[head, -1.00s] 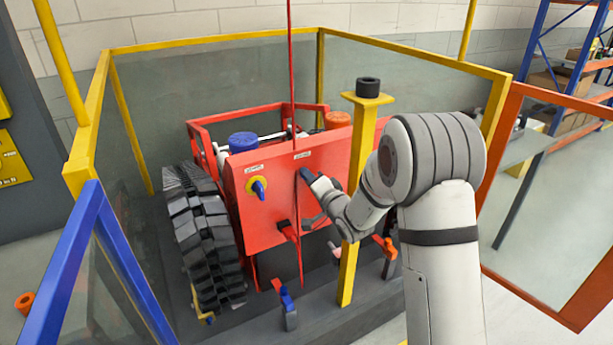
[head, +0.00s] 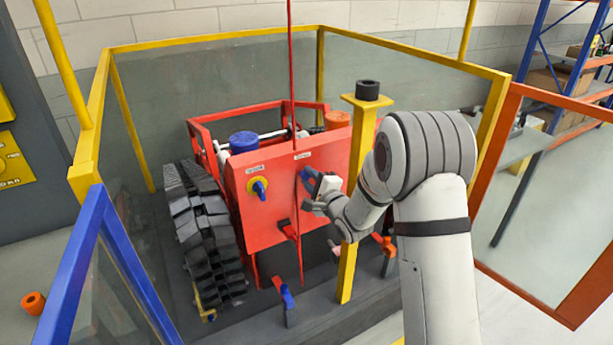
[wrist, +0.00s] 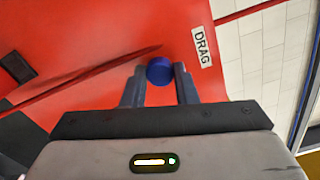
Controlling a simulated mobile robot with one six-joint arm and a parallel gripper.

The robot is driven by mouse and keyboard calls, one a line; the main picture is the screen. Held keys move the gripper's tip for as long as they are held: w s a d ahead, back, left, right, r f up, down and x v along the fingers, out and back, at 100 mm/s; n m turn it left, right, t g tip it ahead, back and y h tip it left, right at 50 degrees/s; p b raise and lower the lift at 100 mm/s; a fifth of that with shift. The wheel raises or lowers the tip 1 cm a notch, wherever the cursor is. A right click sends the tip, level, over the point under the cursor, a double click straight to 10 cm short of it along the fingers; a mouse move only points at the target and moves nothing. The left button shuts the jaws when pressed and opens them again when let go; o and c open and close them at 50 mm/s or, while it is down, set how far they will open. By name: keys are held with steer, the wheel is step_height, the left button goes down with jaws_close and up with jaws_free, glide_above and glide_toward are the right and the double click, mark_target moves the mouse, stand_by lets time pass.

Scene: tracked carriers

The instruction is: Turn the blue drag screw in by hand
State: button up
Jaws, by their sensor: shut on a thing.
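The blue drag screw (wrist: 159,71) shows in the wrist view as a round knob on the red panel (wrist: 100,60), beside a white label reading DRAG (wrist: 202,47). My gripper (wrist: 160,84) has one dark finger on each side of the screw and is shut on it. In the head view my gripper (head: 312,184) is at the right part of the carrier's red front panel (head: 270,212), just below the right-hand label. The screw is mostly hidden there by my gripper.
A blue-handled switch on a yellow plate (head: 258,188) sits left on the panel. A yellow post (head: 356,240) with a black cap stands close beside my arm. A thin red rod rises above the panel. Glass fencing with yellow rails (head: 220,39) surrounds the carrier.

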steer(key=m+p, duration=0.1)
steer(key=m, duration=0.3)
steer(key=shift+s, duration=0.1)
steer(key=m, duration=0.3)
steer(key=shift+f+m+p, duration=0.2)
steer(key=shift+m+p, duration=0.2)
steer(key=o, duration=0.8)
steer(key=shift+r, duration=0.1)
